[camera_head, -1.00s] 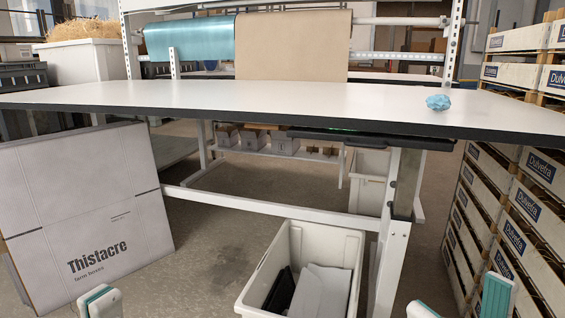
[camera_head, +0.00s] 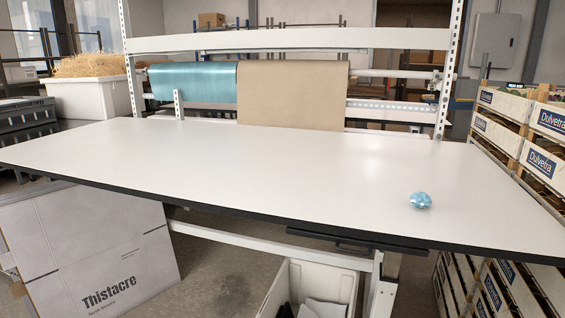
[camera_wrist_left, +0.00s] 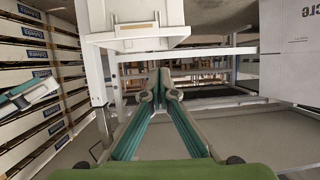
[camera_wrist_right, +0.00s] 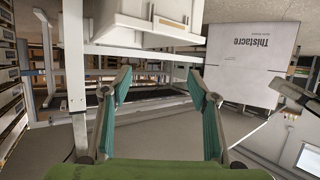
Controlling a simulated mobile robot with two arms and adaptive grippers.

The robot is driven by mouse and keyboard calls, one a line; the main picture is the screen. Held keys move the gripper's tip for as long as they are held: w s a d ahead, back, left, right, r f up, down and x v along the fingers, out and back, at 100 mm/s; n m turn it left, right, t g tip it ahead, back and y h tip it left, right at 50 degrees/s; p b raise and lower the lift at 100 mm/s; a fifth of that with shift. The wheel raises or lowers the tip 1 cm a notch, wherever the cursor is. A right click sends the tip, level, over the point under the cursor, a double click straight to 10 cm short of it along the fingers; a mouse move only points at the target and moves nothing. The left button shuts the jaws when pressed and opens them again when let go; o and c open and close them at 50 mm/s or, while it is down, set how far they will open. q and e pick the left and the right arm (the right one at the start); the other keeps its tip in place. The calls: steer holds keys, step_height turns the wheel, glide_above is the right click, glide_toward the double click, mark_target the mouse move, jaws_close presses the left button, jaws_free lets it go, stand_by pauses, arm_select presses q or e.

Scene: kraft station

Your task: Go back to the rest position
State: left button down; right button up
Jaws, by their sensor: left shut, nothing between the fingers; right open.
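My left gripper (camera_wrist_left: 163,90) shows in the left wrist view with its two teal-lined fingers meeting at the tips, shut with nothing between them. My right gripper (camera_wrist_right: 163,80) shows in the right wrist view with its fingers spread wide, open and empty. Both hang in free space in front of the workbench, below its top. Neither gripper shows in the head view. The white workbench top (camera_head: 260,175) carries a small crumpled light-blue object (camera_head: 420,200) near its right front; no gripper is near it.
A white bin (camera_head: 335,285) stands under the bench. Stacked Dulvefra crates (camera_head: 545,165) stand at the right. Blue (camera_head: 195,82) and brown (camera_head: 293,95) rolls hang behind the bench. Most of the bench top is clear.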

arm_select(q)
steer(key=s+a+f+g+y+p, duration=0.1)
steer(key=s+a+f+g+p, duration=0.2)
steer(key=s, duration=0.9)
steer(key=s+a+f+g+y+p, duration=0.1)
steer(key=s+a+f+g+p, duration=0.3)
steer(key=s, duration=0.8)
steer(key=s+a+f+g+y+p, duration=0.1)
steer(key=s+a+f+g+p, duration=0.2)
steer(key=s, duration=0.9)
step_height(320, 180, down, 2)
steer(key=shift+a+f+n+g+p, duration=0.2)
steer(key=shift+a+n+g+p, duration=0.1)
steer(key=shift+g+p, duration=0.95)
arm_select(e)
steer(key=s+d+f+g+h, duration=0.1)
steer(key=s+d+f+g, duration=0.2)
steer(key=s, duration=0.9)
steer(key=s+d+f+g+h, duration=0.1)
steer(key=s+d+f+g, duration=0.3)
steer(key=s, duration=0.8)
steer(key=s+d+f+g+h, duration=0.1)
steer(key=s+d+f+g, duration=0.2)
steer(key=s, duration=0.9)
step_height(320, 180, down, 2)
steer(key=shift+d+f+m+g, duration=0.2)
steer(key=shift+d+m+g, duration=0.1)
steer(key=shift+g, duration=0.9)
